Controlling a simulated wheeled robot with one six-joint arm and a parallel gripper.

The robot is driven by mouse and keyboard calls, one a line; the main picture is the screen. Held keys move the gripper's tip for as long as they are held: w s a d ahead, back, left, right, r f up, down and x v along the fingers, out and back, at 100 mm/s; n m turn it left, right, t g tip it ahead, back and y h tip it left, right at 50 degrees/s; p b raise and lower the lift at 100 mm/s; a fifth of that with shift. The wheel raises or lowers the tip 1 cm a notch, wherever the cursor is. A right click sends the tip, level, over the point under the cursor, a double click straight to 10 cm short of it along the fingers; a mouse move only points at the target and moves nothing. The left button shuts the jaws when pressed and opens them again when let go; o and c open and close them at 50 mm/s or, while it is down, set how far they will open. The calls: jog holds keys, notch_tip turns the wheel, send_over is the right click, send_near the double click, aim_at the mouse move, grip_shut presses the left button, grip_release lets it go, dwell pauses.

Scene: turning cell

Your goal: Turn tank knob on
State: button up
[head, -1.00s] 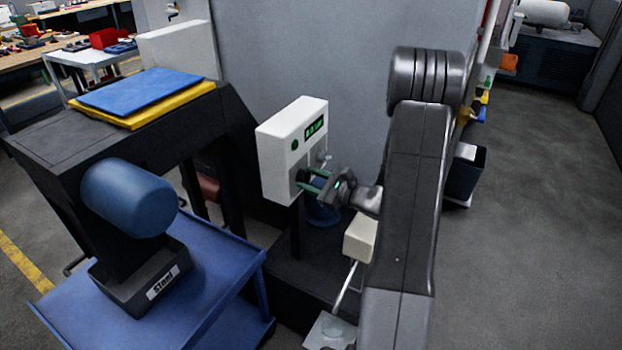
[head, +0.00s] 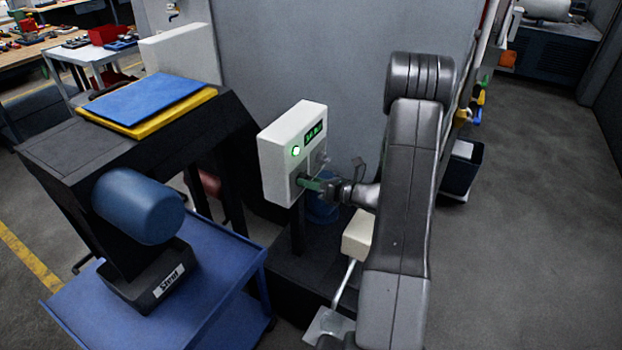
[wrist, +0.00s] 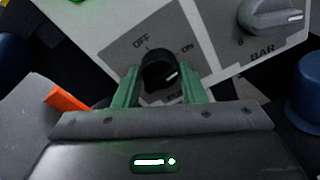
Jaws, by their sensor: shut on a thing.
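The black tank knob (wrist: 158,72) sits on a grey plate marked OFF and ON in the wrist view. Its white mark points to the upper right, towards the ON label. My gripper (wrist: 156,90) has its green fingers on both sides of the knob and is shut on it. In the head view my gripper (head: 314,184) is at the lower front of the white control box (head: 275,170); the knob is hidden there. A round light (head: 295,151) on the box glows green beside a green display (head: 314,133).
A second, grey knob (wrist: 275,17) marked BAR is close by on the panel. A pale block (head: 357,235) on a rod stands below my arm.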

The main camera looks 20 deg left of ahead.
jog(key=shift+m, duration=0.6)
jog(key=shift+f+p, duration=0.1)
jog(key=shift+p, duration=0.2)
jog(key=o, duration=1)
jog(key=shift+d, duration=0.1)
jog(key=d, duration=0.4)
jog(key=d+r+b, duration=0.1)
jog(key=d, duration=0.4)
jog(key=s+d+b, duration=0.1)
jog(key=d, duration=0.3)
jog(key=shift+d+r, duration=0.25)
jog(key=shift+r, duration=0.1)
